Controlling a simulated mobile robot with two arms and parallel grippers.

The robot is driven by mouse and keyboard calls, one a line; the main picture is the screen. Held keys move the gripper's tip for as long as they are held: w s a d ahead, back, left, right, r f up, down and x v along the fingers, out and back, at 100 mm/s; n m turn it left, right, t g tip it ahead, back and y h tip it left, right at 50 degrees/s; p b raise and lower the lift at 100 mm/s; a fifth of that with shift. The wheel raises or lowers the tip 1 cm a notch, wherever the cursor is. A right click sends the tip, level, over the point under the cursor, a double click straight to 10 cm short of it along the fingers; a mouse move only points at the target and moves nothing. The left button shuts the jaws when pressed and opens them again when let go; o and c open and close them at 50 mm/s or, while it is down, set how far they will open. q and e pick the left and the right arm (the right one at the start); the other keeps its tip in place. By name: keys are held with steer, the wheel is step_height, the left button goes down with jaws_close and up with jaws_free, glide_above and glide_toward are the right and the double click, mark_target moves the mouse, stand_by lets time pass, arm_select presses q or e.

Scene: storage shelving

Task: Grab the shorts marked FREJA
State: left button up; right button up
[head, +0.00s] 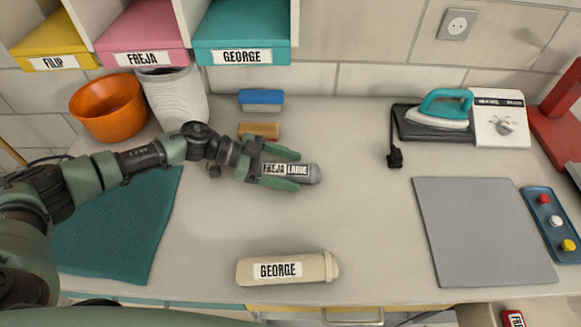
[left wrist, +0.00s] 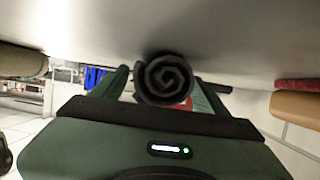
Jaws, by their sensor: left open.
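A dark grey rolled garment (head: 309,174) lies on the counter with a label that starts with FREJA; the second word is hard to read. My left gripper (head: 291,169) is open, with one finger on each side of this roll. In the left wrist view the roll's spiral end (left wrist: 165,79) sits between the two green fingers. Whether the fingers touch it I cannot tell. A cream roll (head: 318,267) marked GEORGE lies nearer the counter's front edge. My right gripper is not in view.
Bins marked FILIP (head: 50,42), FREJA (head: 143,40) and GEORGE (head: 240,40) hang at the back left. An orange bowl (head: 107,107), white basket (head: 172,97), blue-topped brush (head: 261,98) and tan block (head: 259,130) stand behind. An iron (head: 442,110) and grey mat (head: 482,235) are right.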

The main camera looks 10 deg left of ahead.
arm_select(q)
steer(key=shift+d+f, duration=0.15)
steer(key=shift+d, duration=0.15)
steer(key=c, duration=1.6)
